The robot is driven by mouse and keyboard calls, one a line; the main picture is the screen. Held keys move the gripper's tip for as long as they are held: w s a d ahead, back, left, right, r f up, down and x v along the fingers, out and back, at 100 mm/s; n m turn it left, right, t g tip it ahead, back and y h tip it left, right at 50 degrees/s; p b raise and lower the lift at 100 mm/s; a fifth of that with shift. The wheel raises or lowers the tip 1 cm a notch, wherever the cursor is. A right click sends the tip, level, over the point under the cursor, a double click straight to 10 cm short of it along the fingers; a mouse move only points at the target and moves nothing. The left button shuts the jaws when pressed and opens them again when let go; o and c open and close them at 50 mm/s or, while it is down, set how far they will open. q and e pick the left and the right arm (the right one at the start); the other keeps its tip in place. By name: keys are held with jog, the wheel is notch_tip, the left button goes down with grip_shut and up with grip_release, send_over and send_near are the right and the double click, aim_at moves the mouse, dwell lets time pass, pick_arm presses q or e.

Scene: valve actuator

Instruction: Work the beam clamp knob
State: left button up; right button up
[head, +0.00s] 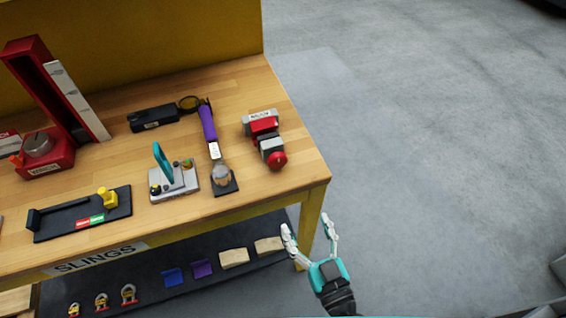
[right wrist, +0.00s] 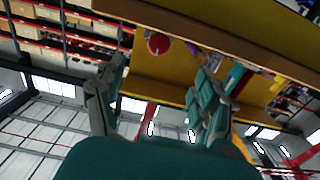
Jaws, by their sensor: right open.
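The beam clamp appears to be the red and grey device (head: 264,126) with a white label, lying at the right end of the wooden bench. Its round red knob (head: 277,159) faces the front edge. A round red knob (right wrist: 158,44) also shows near the top of the right wrist view, beyond the fingers. My right gripper (head: 309,227) is open and empty, off the bench's front right corner, apart from the knob. It also shows open in the right wrist view (right wrist: 163,78). My left gripper is not in view.
The wooden bench top (head: 288,191) holds a purple-handled tool (head: 208,124), a grey block with a teal lever (head: 174,182), a black tray (head: 60,222) and a red stand (head: 50,165). A lower shelf (head: 145,301) holds shackles and blocks. The floor at right is clear.

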aim_at(279, 164)
jog(key=p+x, duration=0.2)
jog(key=x, duration=1.5)
jog(key=shift+w+r, duration=0.2)
jog(key=shift+c, duration=0.4)
jog(key=c, duration=1.1)
jog(key=shift+m, duration=0.4)
jog(key=shift+m+p, duration=0.4)
jog(key=shift+m, duration=2.6)
